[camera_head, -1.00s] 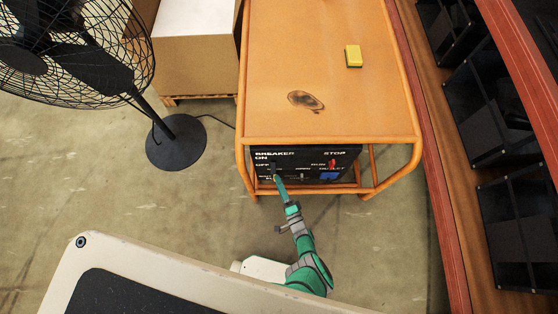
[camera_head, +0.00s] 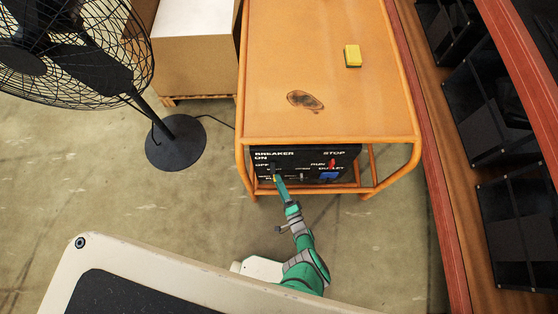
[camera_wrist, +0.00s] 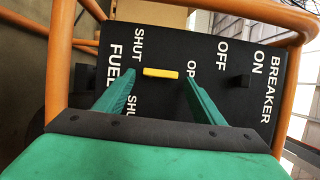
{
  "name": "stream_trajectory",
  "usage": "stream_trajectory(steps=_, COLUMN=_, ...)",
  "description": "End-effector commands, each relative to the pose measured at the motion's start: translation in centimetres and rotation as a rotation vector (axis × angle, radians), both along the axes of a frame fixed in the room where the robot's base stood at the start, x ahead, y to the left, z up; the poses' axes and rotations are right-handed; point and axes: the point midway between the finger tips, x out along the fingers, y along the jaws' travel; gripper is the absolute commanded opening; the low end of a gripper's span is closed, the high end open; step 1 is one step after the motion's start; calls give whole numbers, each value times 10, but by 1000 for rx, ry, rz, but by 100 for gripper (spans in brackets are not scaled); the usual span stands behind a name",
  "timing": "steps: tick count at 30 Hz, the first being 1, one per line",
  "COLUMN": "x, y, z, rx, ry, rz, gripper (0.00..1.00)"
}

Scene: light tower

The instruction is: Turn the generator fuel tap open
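The generator (camera_head: 325,100) has an orange frame and top, with a black control panel (camera_wrist: 232,110) on its near side. The fuel tap (camera_wrist: 161,73) shows in the wrist view as a small yellow bar beside the FUEL and SHUT lettering, lying crosswise between the SHUT and partly hidden OPEN labels. My green gripper (camera_wrist: 158,75) is open, with one finger on either side of the tap. Gaps show between both fingers and the tap's ends. In the head view my gripper (camera_head: 279,182) is at the panel's left part, largely hiding the tap.
A black breaker switch (camera_wrist: 238,82) sits between OFF and ON. A red switch (camera_head: 332,163) and blue outlet (camera_head: 329,176) are on the panel's right. Orange frame bars (camera_wrist: 60,60) flank the panel. A yellow sponge (camera_head: 353,56) lies on top; a fan (camera_head: 175,142) stands left.

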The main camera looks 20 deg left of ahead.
Motion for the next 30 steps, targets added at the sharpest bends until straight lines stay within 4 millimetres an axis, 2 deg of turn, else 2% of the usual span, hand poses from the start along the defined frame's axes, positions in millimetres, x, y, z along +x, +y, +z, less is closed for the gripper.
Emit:
stream_trajectory(steps=14, x=-3, y=-3, z=0, rx=-1, ry=-1, rz=0, gripper=62)
stream_trajectory(steps=30, x=-26, y=-22, z=0, rx=-2, ry=0, rz=-1, gripper=62)
